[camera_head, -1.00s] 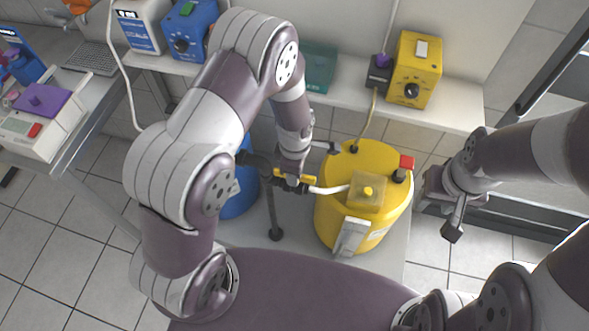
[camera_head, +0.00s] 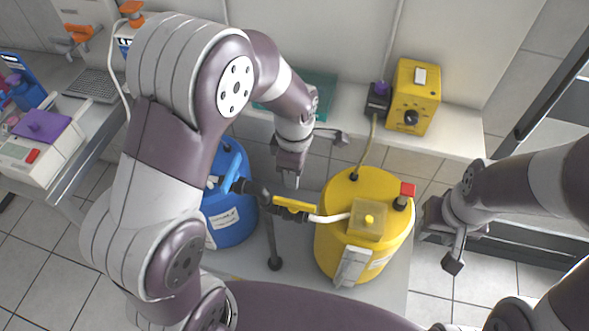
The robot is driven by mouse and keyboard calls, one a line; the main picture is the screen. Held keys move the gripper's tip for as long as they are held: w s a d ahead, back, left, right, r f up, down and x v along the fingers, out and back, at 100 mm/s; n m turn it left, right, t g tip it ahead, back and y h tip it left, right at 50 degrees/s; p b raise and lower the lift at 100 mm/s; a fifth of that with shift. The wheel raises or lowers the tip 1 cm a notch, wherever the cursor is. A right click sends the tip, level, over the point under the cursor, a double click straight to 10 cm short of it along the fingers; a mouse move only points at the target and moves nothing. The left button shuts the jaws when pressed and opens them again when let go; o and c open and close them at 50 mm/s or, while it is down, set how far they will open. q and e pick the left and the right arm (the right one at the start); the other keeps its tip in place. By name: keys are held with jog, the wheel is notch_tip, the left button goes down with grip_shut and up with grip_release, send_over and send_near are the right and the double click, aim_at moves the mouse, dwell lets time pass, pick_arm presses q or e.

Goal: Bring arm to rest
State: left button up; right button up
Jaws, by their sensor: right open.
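My left arm reaches in from the left, and its gripper (camera_head: 290,178) hangs above and behind the yellow valve handle (camera_head: 294,205), apart from it as far as I can see. Its jaw gap does not show clearly. The valve sits on dark pipework between the blue drum (camera_head: 229,222) and the yellow drum (camera_head: 350,205). My right gripper (camera_head: 440,238) is open and empty at the right, beside the yellow drum and over the floor.
A shelf behind the drums holds a yellow box with a dial (camera_head: 414,97), a small dark purple-topped device (camera_head: 379,97) and a teal container (camera_head: 318,92). A white hose (camera_head: 328,218) runs from the valve to the yellow drum. A bench (camera_head: 75,165) with instruments stands at the left.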

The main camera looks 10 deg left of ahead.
dwell(0.4)
pick_arm(q)
jog(key=s+a+r+m, duration=0.1)
jog(key=s+a+m, duration=0.2)
jog(key=m, duration=0.6)
jog(key=s+a+r+m+t, duration=0.1)
jog(key=s+a+m, duration=0.3)
jog(key=m, duration=0.5)
jog(key=s+r, duration=0.1)
jog(key=s, duration=0.1)
jog(key=shift+s+a+r, duration=0.2)
jog(key=shift+s+r, duration=0.05)
jog(key=shift+s, duration=0.05)
dwell(5.3)
